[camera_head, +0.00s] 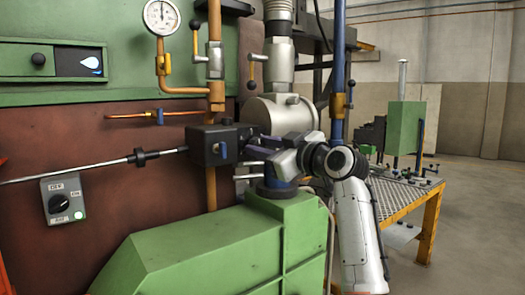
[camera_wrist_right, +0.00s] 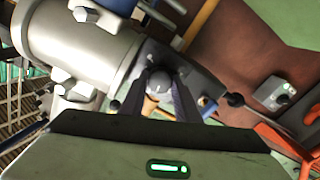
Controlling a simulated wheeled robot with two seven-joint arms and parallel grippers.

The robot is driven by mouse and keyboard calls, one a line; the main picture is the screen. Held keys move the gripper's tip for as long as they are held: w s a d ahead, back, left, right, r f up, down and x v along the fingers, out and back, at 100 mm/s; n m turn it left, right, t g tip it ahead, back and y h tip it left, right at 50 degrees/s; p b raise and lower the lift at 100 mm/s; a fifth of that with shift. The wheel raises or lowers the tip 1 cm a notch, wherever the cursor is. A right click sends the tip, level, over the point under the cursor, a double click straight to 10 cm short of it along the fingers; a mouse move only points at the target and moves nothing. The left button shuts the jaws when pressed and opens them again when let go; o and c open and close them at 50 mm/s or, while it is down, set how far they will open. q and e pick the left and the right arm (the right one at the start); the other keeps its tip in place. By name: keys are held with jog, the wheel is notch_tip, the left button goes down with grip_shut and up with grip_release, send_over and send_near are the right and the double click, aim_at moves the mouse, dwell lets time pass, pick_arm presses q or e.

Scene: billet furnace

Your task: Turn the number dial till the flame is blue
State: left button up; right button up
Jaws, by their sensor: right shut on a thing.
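A dark control box (camera_head: 205,147) is fixed on a pipe in front of the furnace wall; it also shows in the wrist view (camera_wrist_right: 205,82). My right gripper (camera_head: 248,142) reaches its right side. In the wrist view its two dark fingers (camera_wrist_right: 160,85) are shut on a round grey dial (camera_wrist_right: 158,80) on the box face. Any numbers on the dial are too small to read. In the head view the gripper hides the dial. A dark window (camera_head: 78,63) at upper left shows a pale, blue-white flame shape (camera_head: 91,63). My left gripper is not in view.
A round gauge (camera_head: 161,17) and orange pipes stand above the box. An OFF/ON switch box (camera_head: 63,198) with a lit green lamp is at lower left. A metal table (camera_head: 405,195) stands at right.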

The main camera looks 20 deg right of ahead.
jog(key=shift+f+n, duration=0.1)
jog(key=shift+n, duration=2.5)
jog(key=o, duration=1)
jog(key=shift+o, duration=0.2)
